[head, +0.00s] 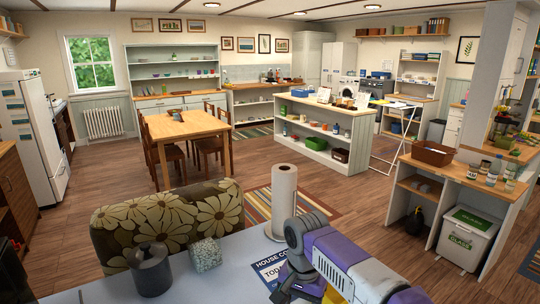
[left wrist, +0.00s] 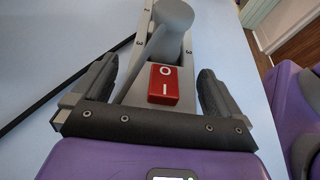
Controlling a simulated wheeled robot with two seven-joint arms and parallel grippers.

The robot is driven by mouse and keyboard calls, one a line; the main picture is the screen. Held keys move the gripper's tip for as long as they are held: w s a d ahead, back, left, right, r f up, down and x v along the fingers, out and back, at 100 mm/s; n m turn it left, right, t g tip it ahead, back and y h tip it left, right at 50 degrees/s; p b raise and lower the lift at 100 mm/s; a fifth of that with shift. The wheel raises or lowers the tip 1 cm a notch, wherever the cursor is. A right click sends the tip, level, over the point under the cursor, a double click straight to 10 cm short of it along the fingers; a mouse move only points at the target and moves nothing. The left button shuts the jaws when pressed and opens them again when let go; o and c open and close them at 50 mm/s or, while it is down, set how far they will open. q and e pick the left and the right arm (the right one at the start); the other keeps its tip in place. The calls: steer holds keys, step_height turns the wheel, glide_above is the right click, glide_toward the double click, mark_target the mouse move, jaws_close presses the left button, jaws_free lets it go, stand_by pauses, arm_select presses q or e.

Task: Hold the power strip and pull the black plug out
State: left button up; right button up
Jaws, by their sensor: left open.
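In the left wrist view a grey power strip (left wrist: 128,72) runs away from me on a pale blue surface. Its red rocker switch (left wrist: 164,84) is at the near end. A grey plug (left wrist: 172,17) with a grey cord sits farther along it. My left gripper (left wrist: 157,88) is open, its black fingers on either side of the strip's switch end; I cannot tell whether they touch it. A black cable (left wrist: 38,100) lies left of the strip. The black plug cannot be made out. Neither strip nor gripper fingers can be made out in the head view.
A paper towel roll (head: 283,200), dark grey canister (head: 151,270), speckled cube (head: 205,254) and printed sheet (head: 270,270) are on the pale worktop (head: 220,285). My purple arm covers its right part. A flowered armchair (head: 165,225) stands behind.

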arm_select(q)
steer(key=v, duration=1.2)
